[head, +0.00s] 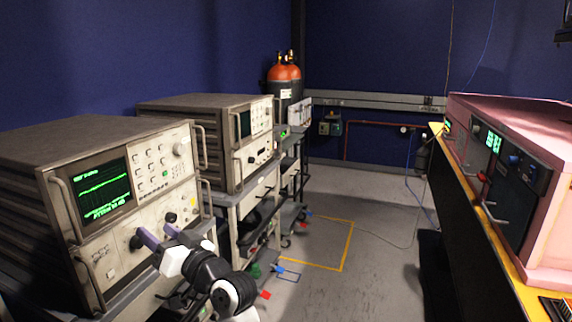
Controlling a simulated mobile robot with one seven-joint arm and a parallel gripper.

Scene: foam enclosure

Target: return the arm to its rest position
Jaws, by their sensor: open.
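My arm (225,285), with white and black links, reaches up from the bottom edge of the head view. My gripper (157,233), with purple-grey fingers, is at the lower front panel of the nearest oscilloscope-like instrument (112,190). The fingers are apart and I see nothing held between them. Dark knobs (136,242) show close to the fingertips. I cannot tell whether the fingers touch the panel or a knob. The wrist hides part of the panel's lower right and the cart below.
A second grey instrument (215,128) stands behind the first on a cart. Red-topped cylinders (285,82) stand at the back. On the right, a yellow-edged bench (480,220) carries a pink-cased instrument (520,140). Open floor (370,260) with yellow tape lies between.

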